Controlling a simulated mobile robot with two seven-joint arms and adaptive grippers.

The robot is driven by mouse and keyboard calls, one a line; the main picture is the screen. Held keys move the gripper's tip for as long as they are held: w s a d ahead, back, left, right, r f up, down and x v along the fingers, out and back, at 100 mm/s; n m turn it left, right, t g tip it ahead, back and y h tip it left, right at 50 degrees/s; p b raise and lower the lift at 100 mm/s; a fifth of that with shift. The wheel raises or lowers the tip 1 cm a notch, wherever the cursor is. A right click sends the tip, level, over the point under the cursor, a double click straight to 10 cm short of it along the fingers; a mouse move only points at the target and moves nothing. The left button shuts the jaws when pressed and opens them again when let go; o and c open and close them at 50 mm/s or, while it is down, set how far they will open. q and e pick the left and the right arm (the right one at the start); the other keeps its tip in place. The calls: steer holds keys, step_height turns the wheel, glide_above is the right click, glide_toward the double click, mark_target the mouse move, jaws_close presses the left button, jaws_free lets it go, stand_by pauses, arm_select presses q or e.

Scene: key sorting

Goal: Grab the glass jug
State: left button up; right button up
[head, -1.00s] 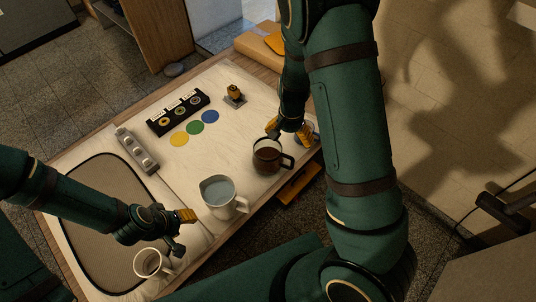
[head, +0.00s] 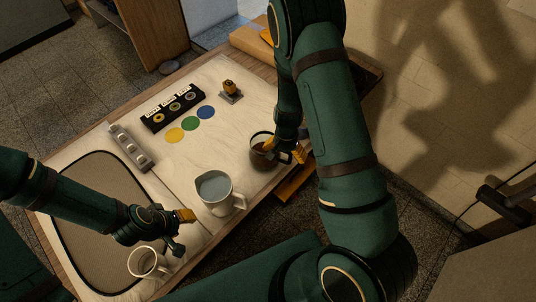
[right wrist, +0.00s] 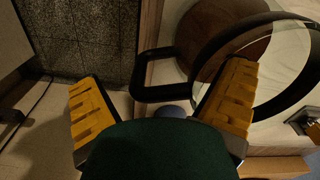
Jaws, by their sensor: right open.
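The glass jug (head: 257,154), with dark brown liquid, a black rim and a black handle, stands upright near the table's right edge. My right gripper (head: 286,154) is open at the jug's handle side and partly hides it in the head view. In the right wrist view, the black handle (right wrist: 143,72) shows between the spread yellow fingers, and the right-hand finger overlaps the black rim (right wrist: 288,104). I cannot tell whether they touch. My left gripper (head: 183,216) hangs over the table's near part, apart from the jug; its opening is unclear.
A white pitcher (head: 229,205) with pale blue liquid stands left of the jug. A white mug (head: 143,263) is at the near left. A black key tray (head: 172,108), coloured discs (head: 190,123) and a grey strip (head: 131,150) lie farther back. A dark mat (head: 90,225) is at left.

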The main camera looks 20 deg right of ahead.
steer(key=c, duration=1.5)
steer(key=shift+r, duration=0.1)
